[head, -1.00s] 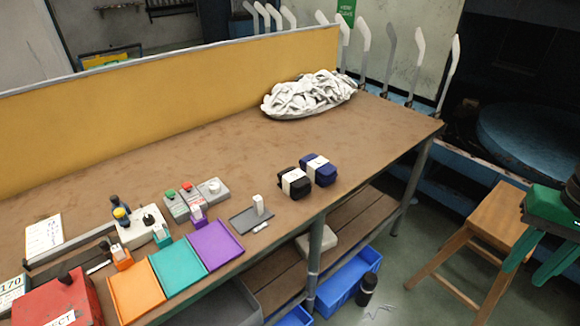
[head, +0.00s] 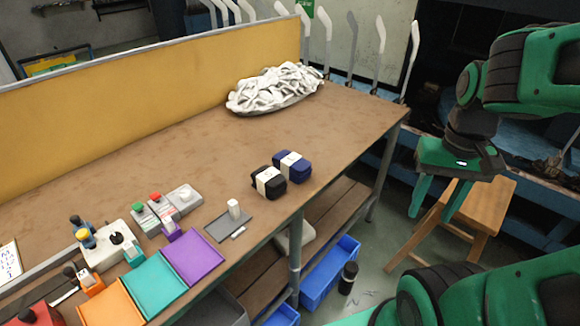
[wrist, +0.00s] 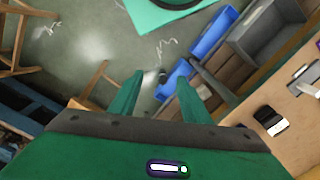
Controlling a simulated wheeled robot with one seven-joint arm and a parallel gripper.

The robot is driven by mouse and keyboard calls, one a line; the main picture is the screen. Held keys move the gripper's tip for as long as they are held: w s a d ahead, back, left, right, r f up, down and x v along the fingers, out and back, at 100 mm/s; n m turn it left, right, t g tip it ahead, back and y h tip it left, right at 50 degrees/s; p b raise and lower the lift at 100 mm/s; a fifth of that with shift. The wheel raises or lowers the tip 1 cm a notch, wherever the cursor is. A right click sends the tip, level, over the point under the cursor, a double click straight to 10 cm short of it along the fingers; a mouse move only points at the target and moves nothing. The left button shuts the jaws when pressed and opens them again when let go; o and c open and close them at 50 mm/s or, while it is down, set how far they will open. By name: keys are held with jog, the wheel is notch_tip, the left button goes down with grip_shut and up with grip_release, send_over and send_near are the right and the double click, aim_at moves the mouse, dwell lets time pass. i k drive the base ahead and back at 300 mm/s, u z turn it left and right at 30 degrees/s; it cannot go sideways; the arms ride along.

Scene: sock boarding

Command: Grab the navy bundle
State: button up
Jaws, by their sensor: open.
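The navy bundle (head: 292,167) is a dark blue rolled bundle with a white band. It sits on the brown table near the front edge, touching or very close to a black bundle (head: 268,183) with a white band at its left. My gripper (head: 432,208) is open and empty, with green fingers pointing down, off the table's right side above the floor by the stool. In the wrist view my gripper (wrist: 160,85) has its fingers apart over the floor. The black bundle (wrist: 270,120) shows at the right there; I cannot make out the navy one clearly.
A white cloth heap (head: 275,88) lies at the table's back right. Orange, teal and purple trays (head: 193,257) and several button boxes are at the left. A wooden stool (head: 480,205) stands right of the table. Blue bins (head: 330,275) are below.

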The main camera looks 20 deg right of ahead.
aim_at(295, 169)
jog(key=k, duration=1.2)
jog(key=z, duration=0.85)
jog(key=i, duration=1.2)
jog(key=u, duration=0.05)
